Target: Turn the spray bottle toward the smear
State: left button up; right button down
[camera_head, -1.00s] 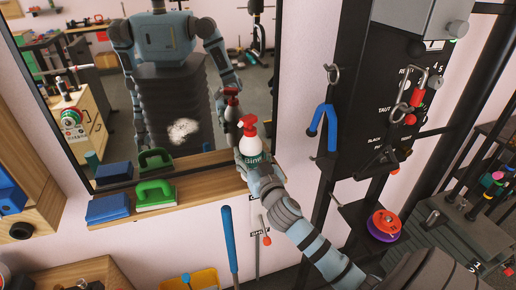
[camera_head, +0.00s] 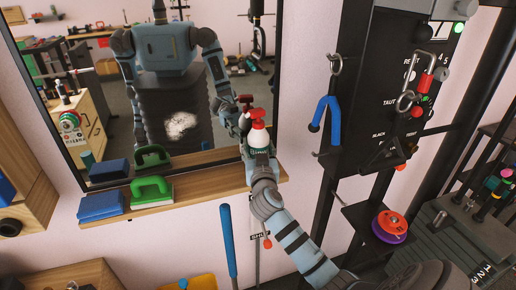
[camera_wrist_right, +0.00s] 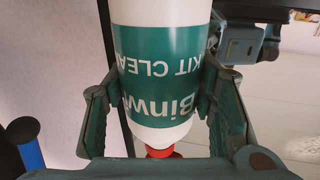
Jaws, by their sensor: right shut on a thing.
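The spray bottle (camera_head: 258,137), white with a green label and a red spray head, is near the right end of the wooden ledge below the mirror (camera_head: 110,100). My right gripper (camera_head: 260,158) is shut around its body. In the right wrist view the bottle (camera_wrist_right: 165,45) fills the middle, its label upside down, with a finger of my gripper (camera_wrist_right: 155,100) against each side. The exact nozzle direction is hard to tell. The whitish smear (camera_head: 180,126) shows on the mirror, left of the bottle. My left gripper shows only possibly as reflection.
A blue block (camera_head: 101,207) and a green-handled scrubber (camera_head: 152,192) sit on the wooden ledge (camera_head: 215,186), left of the bottle. A black rack with a blue hook (camera_head: 326,117) and a red-and-purple reel (camera_head: 390,226) stands to the right. A blue handle (camera_head: 228,245) hangs below the ledge.

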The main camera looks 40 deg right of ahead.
dwell(0.4)
jog(key=c, duration=0.6)
grip_release()
jog(key=shift+c, duration=0.2)
jog(key=shift+s, duration=0.1)
jog(key=shift+f, duration=0.1)
